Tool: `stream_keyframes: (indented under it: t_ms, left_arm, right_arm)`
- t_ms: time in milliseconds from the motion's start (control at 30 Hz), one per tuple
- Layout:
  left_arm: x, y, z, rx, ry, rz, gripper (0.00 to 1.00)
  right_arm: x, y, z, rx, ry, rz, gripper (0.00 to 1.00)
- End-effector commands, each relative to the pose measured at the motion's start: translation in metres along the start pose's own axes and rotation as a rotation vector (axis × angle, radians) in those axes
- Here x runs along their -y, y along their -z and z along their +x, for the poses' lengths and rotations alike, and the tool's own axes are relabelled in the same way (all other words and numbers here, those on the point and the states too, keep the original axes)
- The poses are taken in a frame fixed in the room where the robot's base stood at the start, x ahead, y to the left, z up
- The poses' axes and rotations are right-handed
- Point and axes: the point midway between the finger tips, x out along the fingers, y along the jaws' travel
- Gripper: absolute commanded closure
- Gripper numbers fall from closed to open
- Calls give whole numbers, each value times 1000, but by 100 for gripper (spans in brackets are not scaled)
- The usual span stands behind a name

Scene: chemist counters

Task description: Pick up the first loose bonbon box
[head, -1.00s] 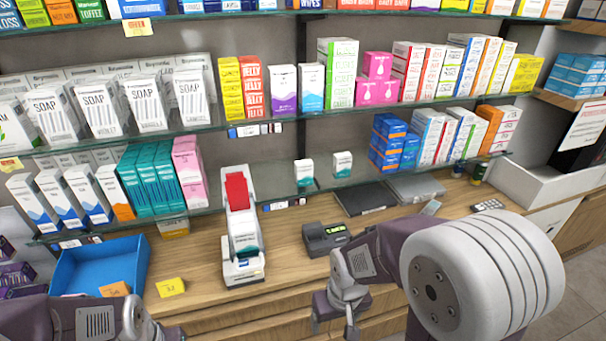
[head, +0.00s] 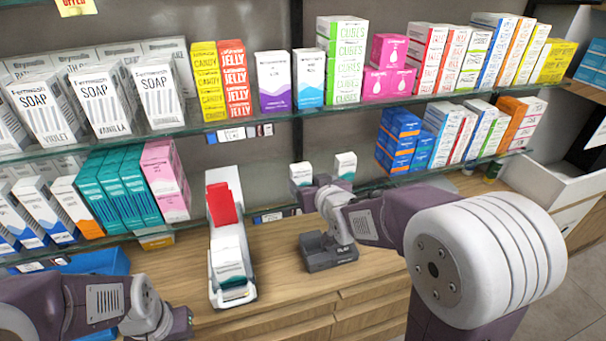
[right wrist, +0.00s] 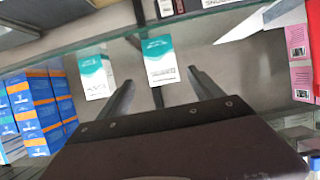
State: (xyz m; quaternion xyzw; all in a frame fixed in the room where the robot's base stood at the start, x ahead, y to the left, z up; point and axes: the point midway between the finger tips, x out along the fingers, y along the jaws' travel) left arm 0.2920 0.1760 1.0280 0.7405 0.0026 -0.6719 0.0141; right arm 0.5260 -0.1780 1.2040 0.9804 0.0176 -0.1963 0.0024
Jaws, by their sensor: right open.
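Two small white and teal boxes, the likely bonbon boxes, stand apart on the lowest glass shelf; their print is too small to read. The left one (head: 301,173) and the right one (head: 345,165) both show in the head view. My right gripper (head: 323,182) is just in front of the left one and partly hides it. In the right wrist view, which looks upside down, the open fingers (right wrist: 160,79) point at this box, which lies between their lines (right wrist: 162,58). The other box (right wrist: 96,76) is outside the fingers. My left gripper (head: 180,322) is low at the left, its fingers unclear.
A white device with a red part (head: 222,205) and a dark terminal (head: 329,250) stand on the wooden counter. Teal and pink boxes (head: 165,180) fill the shelf's left; blue boxes (head: 398,140) stand to the right. Another glass shelf (head: 275,118) runs above. A blue tray (head: 100,265) is at lower left.

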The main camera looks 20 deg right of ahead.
Motion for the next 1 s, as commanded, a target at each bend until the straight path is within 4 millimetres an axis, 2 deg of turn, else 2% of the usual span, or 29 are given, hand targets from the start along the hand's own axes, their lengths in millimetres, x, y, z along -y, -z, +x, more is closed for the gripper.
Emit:
stream_keyframes:
  t_ms: [200,433,567,700,967,1000]
  left_arm:
    - [0,1,-11,0,0,0,100]
    - [0,2,-15,0,0,0,100]
    - [0,3,-27,-1,0,0,100]
    - [0,3,-30,0,0,0,100]
    - [0,3,-30,0,0,0,100]
    - [0,3,-30,0,0,0,100]
  right_arm:
    - [0,1,30,5,0,-1,25]
    - [0,1,41,5,0,-1,25]
    - [1,3,62,7,0,0,25]
    - [1,2,82,5,0,1,25]
    - [1,0,87,3,0,0,25]
    - [1,0,87,3,0,0,33]
